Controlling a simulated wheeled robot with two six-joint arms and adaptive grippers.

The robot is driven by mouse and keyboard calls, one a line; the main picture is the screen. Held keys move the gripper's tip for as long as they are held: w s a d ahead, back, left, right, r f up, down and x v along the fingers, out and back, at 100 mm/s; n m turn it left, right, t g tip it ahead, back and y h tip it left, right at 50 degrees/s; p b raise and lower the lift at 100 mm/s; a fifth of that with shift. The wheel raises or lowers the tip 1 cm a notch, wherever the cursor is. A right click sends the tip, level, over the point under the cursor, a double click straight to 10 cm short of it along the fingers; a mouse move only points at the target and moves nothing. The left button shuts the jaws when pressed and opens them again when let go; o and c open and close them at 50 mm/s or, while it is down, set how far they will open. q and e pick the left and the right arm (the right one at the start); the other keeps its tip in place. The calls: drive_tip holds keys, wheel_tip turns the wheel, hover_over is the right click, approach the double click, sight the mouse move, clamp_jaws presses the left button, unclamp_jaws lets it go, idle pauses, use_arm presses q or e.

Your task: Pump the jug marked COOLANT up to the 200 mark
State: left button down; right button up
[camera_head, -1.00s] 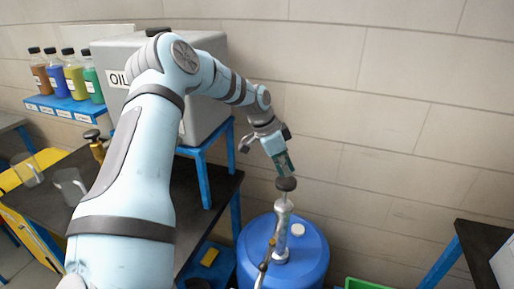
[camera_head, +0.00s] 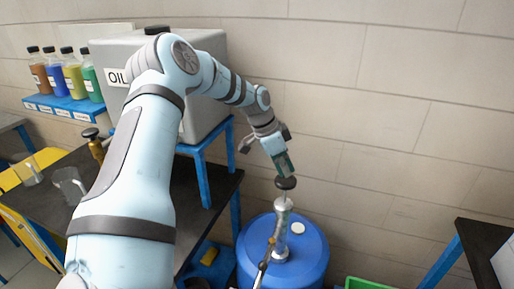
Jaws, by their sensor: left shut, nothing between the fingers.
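A blue drum (camera_head: 311,262) stands on the floor with a hand pump (camera_head: 282,221) upright on its top. The pump has a round black knob (camera_head: 286,183) and a thin spout that comes forward and down. My left gripper (camera_head: 285,170) is shut, with its tips just above or touching the knob; I cannot tell which. Two clear jugs show at the left, one on the dark bench (camera_head: 70,184) and one by the yellow cabinet (camera_head: 28,172). No COOLANT marking is readable, and no jug shows under the spout. My right gripper is not in view.
A grey OIL tank (camera_head: 205,75) stands on a blue stand behind my left arm. Several coloured bottles (camera_head: 72,78) sit on a blue shelf at the left. A green bin (camera_head: 366,284) and a dark table (camera_head: 488,250) are at the right.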

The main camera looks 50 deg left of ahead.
sight(280, 180)
use_arm(q)
drive_tip(key=shift+f+b, duration=2.1)
drive_tip(key=shift+f, duration=0.85)
drive_tip(key=shift+s+f+b, duration=0.1)
drive_tip(key=shift+f+b, duration=0.2)
drive_tip(key=shift+f, duration=0.1)
drive_tip(key=shift+r, duration=0.1)
wheel_tip(280, 180, up, 7)
drive_tip(key=p, duration=0.6)
drive_tip(key=shift+r, duration=0.2)
drive_tip(key=shift+f, duration=0.1)
drive_tip(key=shift+f, duration=0.15)
